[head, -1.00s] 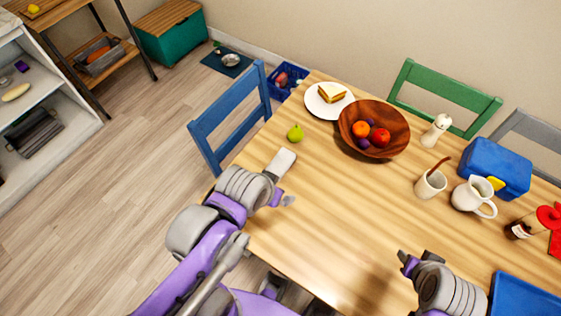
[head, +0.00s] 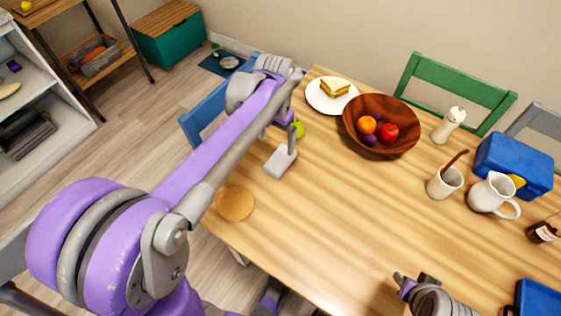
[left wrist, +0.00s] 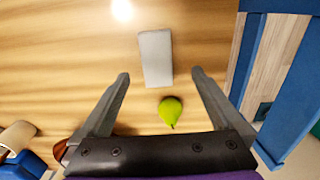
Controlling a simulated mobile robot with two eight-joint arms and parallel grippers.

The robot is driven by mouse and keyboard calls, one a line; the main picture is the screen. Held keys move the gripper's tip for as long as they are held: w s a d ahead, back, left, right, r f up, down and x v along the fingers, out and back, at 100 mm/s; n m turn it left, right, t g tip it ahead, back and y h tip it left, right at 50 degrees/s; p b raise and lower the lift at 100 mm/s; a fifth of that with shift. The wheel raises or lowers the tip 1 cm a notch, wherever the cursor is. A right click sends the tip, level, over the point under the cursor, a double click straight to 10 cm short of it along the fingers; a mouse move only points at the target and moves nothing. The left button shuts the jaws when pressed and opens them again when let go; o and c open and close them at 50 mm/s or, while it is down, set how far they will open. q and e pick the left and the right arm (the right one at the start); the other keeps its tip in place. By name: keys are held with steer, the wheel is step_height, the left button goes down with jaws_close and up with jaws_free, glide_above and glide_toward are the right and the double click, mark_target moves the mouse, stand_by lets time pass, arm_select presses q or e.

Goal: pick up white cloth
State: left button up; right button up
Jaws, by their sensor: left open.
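The white cloth (head: 278,162) is a small flat, folded-looking rectangle on the wooden table (head: 330,220), near its left edge. In the left wrist view the cloth (left wrist: 155,58) lies beyond the fingertips, between their lines. My left gripper (head: 290,142) reaches over the table beside the cloth, and one finger shows close to it in the head view. In the left wrist view my left gripper (left wrist: 160,75) is open, with nothing held. A green pear (left wrist: 170,111) lies between the fingers' lines, nearer the palm than the cloth. My right gripper (head: 404,284) is low at right; its jaws are unclear.
A round tan disc (head: 235,203) lies near the table's left edge. A plate with a sandwich (head: 331,96) and a wooden fruit bowl (head: 380,124) stand behind. A blue chair (head: 203,116) is at the left edge. The table's middle is clear.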

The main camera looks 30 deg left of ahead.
mark_target(280, 158)
arm_select(q)
step_height(280, 158, down, 3)
steer(key=shift+f, duration=0.1)
arm_select(e)
steer(key=shift+f, duration=0.3)
arm_select(q)
steer(key=f, duration=0.2)
steer(key=w+f+b, duration=0.1)
steer(key=f, duration=0.1)
steer(key=shift+d+f, duration=0.1)
steer(key=shift+d, duration=0.25)
arm_select(e)
steer(key=shift+f, duration=0.4)
arm_select(q)
steer(key=shift+f, duration=0.5)
steer(key=c, duration=1.5)
arm_select(e)
steer(key=shift+r+p, duration=0.7)
steer(key=shift+r, duration=0.1)
arm_select(q)
step_height(280, 158, up, 10)
steer(key=shift+r, duration=0.1)
